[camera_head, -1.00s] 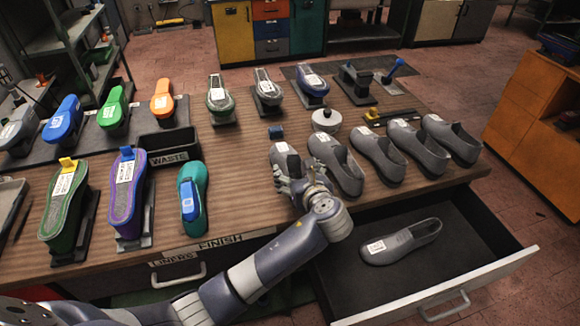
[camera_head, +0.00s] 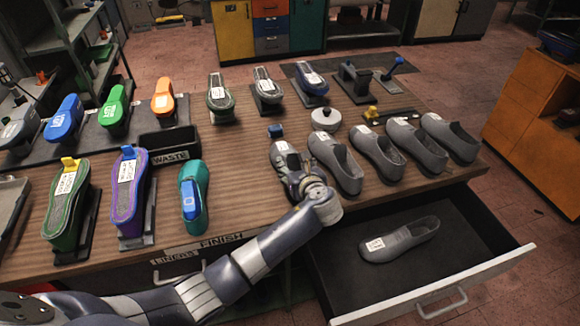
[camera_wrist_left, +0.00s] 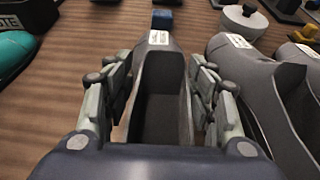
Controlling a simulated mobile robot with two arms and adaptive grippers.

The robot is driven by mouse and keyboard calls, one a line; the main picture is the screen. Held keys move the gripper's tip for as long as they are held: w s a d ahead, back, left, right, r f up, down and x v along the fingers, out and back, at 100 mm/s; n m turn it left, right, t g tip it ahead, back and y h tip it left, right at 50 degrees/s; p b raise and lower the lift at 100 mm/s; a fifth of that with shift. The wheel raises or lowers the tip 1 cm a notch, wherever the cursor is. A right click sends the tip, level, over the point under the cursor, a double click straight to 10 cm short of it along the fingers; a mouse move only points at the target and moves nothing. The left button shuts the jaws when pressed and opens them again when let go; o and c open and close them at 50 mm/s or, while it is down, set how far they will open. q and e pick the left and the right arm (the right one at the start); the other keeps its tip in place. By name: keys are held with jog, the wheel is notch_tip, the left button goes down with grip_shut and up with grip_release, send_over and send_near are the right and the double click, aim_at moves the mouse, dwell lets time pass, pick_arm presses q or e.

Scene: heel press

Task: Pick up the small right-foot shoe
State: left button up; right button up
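A row of grey shoes stands on the wooden table. The leftmost grey shoe (camera_head: 283,147) has a white label on its toe; the writing is too small to read. My left gripper (camera_head: 298,180) is at this shoe's heel end. In the wrist view its fingers (camera_wrist_left: 160,85) are spread, one on each side of the shoe's opening (camera_wrist_left: 158,105). They lie close along the shoe's sides; I cannot tell whether they touch. The same shoe's labelled toe (camera_wrist_left: 159,40) points away from the wrist. My right gripper is out of view.
The neighbouring grey shoe (camera_head: 335,165) stands close on the right. A blue block (camera_head: 275,131) sits beyond the toe, with a round white-lidded pot (camera_head: 325,119) near it. Another grey shoe (camera_head: 402,240) lies in the open drawer (camera_head: 460,270). A teal shoe (camera_head: 203,185) stands left.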

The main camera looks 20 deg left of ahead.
pick_arm(q)
jog(key=c, duration=0.9)
grip_shut()
jog(key=shift+r, duration=0.1)
